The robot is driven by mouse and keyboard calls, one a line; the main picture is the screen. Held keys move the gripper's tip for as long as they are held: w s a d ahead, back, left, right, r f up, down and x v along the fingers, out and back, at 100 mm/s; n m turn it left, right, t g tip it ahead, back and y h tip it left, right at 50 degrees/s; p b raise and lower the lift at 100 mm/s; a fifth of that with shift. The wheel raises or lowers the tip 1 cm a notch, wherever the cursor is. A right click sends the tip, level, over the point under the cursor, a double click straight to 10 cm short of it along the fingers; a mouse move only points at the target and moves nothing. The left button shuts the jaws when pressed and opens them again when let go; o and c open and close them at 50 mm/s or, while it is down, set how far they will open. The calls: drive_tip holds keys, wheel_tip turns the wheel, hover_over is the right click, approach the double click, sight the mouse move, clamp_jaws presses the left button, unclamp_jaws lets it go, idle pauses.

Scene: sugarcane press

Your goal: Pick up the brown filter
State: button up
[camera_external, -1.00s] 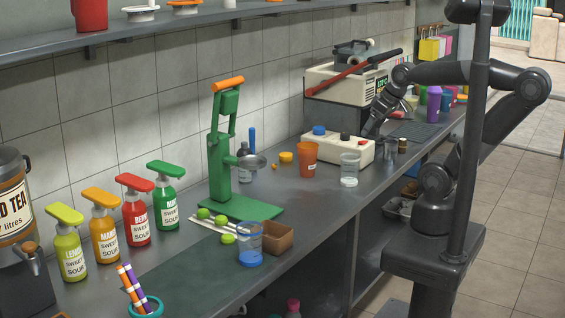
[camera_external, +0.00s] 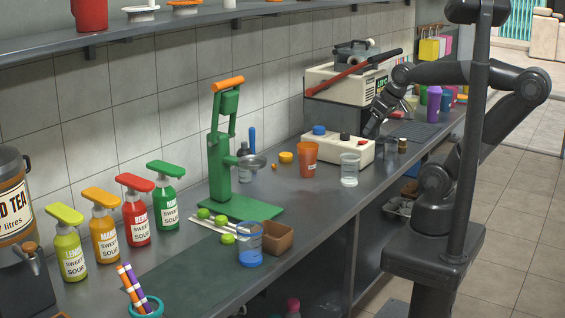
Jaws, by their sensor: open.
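I cannot tell for sure which thing is the brown filter. A small brown open-topped square box (camera_external: 278,238) sits near the counter's front edge, beside a clear cup with blue in it. A small brown-and-dark jar (camera_external: 402,146) stands farther back, right of the white button box. My gripper (camera_external: 371,131) is small and dark in this view. It is at the right end of the white button box, left of the jar and well away from the brown square box. It is open, and I see nothing held in it.
The white button box (camera_external: 335,145) has blue, red and black tops. An orange cup (camera_external: 307,158) and a clear cup (camera_external: 349,170) stand before it. The green press (camera_external: 222,160), limes and blue-tinted cup (camera_external: 249,246) are nearer. The front counter strip is partly clear.

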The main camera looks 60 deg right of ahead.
drive_tip(key=w+d+r+m+g+h, duration=0.1)
drive_tip(key=w+d+m+h, duration=0.1)
drive_tip(key=w+d, duration=1)
drive_tip(key=m+g+h, duration=0.1)
drive_tip(key=m, duration=0.5)
hover_over(403, 139)
drive_tip(key=s+a, duration=0.2)
drive_tip(key=a, duration=0.1)
wheel_tip(403, 139, down, 18)
drive_tip(key=x, duration=0.5)
drive_tip(key=shift+s+d+f, duration=0.15)
drive_tip(key=shift+s+d, duration=0.1)
drive_tip(key=shift+d, duration=0.1)
drive_tip(key=shift+x, duration=2.95)
drive_tip(key=shift+s, duration=0.15)
